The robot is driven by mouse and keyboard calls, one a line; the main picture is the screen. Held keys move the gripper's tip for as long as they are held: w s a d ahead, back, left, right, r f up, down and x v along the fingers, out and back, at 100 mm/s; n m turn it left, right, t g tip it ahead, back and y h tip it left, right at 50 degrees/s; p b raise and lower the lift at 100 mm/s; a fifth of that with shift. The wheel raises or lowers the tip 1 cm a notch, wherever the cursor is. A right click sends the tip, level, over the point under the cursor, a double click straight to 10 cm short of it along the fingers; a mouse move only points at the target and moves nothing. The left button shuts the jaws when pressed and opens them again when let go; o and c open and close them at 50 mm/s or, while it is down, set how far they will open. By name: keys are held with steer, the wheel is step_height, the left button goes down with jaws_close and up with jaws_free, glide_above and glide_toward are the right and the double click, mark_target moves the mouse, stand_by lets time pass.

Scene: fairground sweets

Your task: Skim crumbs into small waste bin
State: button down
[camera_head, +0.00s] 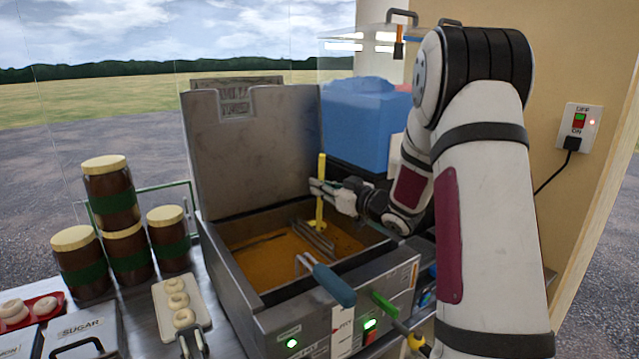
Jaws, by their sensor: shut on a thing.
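My gripper (326,188) is shut on a yellow-handled tool (321,168), held upright over the fryer (216,262). The tool's lower end reaches down toward the orange-brown oil (275,256); its head cannot be made out clearly. A grey metal piece (318,240) lies in the oil beside it; I cannot tell whether it belongs to the tool. Crumbs are too small to tell in this view. No small waste bin can be clearly picked out; my arm hides part of the counter on the right.
The fryer's raised lid (250,150) stands behind the oil. A blue handle (330,284) juts over its front edge. A large blue container (362,120) stands behind right. Stacked jars (108,190), a doughnut tray (170,290) and a sugar box (85,335) crowd the left.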

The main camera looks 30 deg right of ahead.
steer(key=shift+s+a+f+p+v, duration=0.35)
steer(key=shift+a+p+v, duration=1.3)
steer(key=shift+p+v, duration=4.9)
step_height(320, 180, up, 14)
steer(key=s+d+p, duration=0.1)
steer(key=s+p, duration=0.1)
steer(key=p, duration=0.1)
steer(key=shift+s+f, duration=0.25)
steer(key=shift+d, duration=0.1)
